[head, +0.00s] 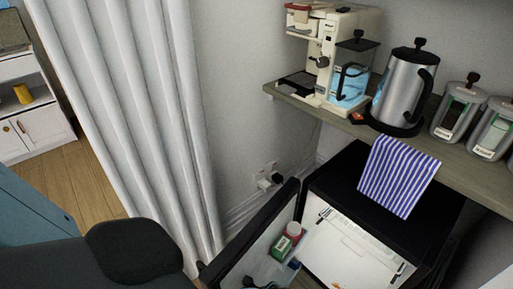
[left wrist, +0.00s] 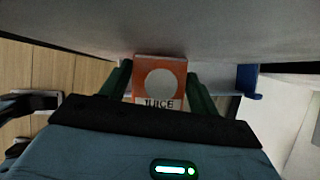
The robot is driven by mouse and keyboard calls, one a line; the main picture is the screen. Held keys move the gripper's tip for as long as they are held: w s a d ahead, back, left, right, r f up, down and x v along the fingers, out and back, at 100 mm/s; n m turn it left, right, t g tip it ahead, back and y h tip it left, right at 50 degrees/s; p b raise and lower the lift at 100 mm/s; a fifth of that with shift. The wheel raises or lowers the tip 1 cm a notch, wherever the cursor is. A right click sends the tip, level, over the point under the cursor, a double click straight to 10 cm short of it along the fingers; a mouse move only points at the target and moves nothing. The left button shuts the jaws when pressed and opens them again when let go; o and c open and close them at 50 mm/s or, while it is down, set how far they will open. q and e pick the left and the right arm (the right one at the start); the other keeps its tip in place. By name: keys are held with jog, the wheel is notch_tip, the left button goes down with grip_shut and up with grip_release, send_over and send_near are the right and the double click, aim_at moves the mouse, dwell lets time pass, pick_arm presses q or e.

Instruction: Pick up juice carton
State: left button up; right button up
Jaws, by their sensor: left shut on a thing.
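The juice carton (left wrist: 145,92) is orange with a white round patch and the word JUICE on a pale band. It shows in the left wrist view, held between the two green fingers of my left gripper (left wrist: 161,84). The fingers are shut on its sides. I cannot make out the carton in the head view, and what is under it is hidden. My left arm shows at the lower left of the head view, but its gripper is not clearly visible there. My right gripper is in neither view.
A small black fridge (head: 345,165) stands open below a shelf (head: 437,155). A striped cloth (head: 398,176) hangs over the fridge. A coffee machine (head: 334,40), a kettle (head: 405,85) and canisters (head: 458,110) stand above.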

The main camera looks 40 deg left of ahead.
pick_arm(q)
jog(key=shift+r, duration=0.1)
notch_tip(320, 180, up, 7)
jog(key=p, duration=0.4)
jog(key=shift+w+r, duration=0.1)
jog(key=shift+w, duration=0.05)
jog(key=s+d, duration=0.3)
jog(key=s, duration=0.2)
jog(key=s+d+p, duration=0.1)
jog(key=s+d, duration=0.2)
jog(key=s, duration=0.2)
jog(key=s+d+p, duration=0.1)
jog(key=s+d, duration=0.3)
jog(key=s, duration=0.1)
jog(key=shift+s+f, duration=0.1)
jog(key=shift+f, duration=0.1)
jog(key=shift+c, duration=0.2)
